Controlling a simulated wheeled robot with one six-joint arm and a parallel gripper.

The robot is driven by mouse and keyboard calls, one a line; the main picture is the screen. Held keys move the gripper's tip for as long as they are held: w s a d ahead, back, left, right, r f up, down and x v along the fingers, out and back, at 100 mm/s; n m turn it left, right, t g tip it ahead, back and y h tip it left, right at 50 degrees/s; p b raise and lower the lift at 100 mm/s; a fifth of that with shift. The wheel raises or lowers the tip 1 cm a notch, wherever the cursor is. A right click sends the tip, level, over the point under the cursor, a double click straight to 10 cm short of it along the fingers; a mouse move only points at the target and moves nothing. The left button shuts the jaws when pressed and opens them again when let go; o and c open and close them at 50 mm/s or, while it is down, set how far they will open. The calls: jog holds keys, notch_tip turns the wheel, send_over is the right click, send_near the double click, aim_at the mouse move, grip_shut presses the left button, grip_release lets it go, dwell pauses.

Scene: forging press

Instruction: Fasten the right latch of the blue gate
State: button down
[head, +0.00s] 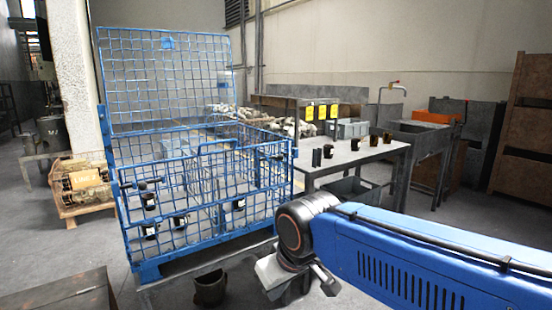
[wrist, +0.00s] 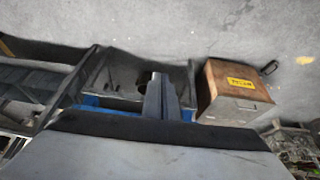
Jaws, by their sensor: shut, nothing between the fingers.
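The blue mesh cage (head: 122,225) stands left of centre in the head view, with a tall raised mesh panel (head: 160,75) at its back. Its lower front mesh, which looks like the blue gate (head: 225,215), stands upright. The right latch is too small to make out at the front right corner. My gripper (wrist: 160,95) shows in the wrist view with its fingers together and nothing between them. In the head view my wrist hangs in front of the cage's right front corner, apart from it, and the fingertips are not clear.
A grey table (head: 350,160) with several dark cups stands right of the cage. A brown-topped block (head: 60,292) is at the front left. A wooden box with a yellow label (wrist: 225,95) shows in the wrist view.

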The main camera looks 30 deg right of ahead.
aim_at(279, 157)
jog(key=w+d+r+h, duration=0.1)
jog(key=w+d+r, duration=0.5)
jog(key=w, duration=0.5)
jog(key=w+d+r+h, duration=0.2)
jog(key=w+d+r, duration=0.5)
jog(key=w, duration=0.5)
jog(key=w+d+r+t+h, duration=0.1)
jog(key=w+d+r, duration=0.6)
jog(key=w, duration=0.5)
notch_tip(279, 157, up, 3)
jog(key=shift+w+f+n+h, duration=0.1)
jog(key=shift+w+n+h, duration=0.15)
jog(key=shift+n+h, duration=0.05)
jog(key=w+d+f, duration=0.5)
jog(key=d+f, duration=0.2)
jog(key=d, duration=0.1)
jog(key=shift+w, duration=0.35)
jog(key=shift+d+r, duration=0.1)
jog(key=shift+d, duration=2.1)
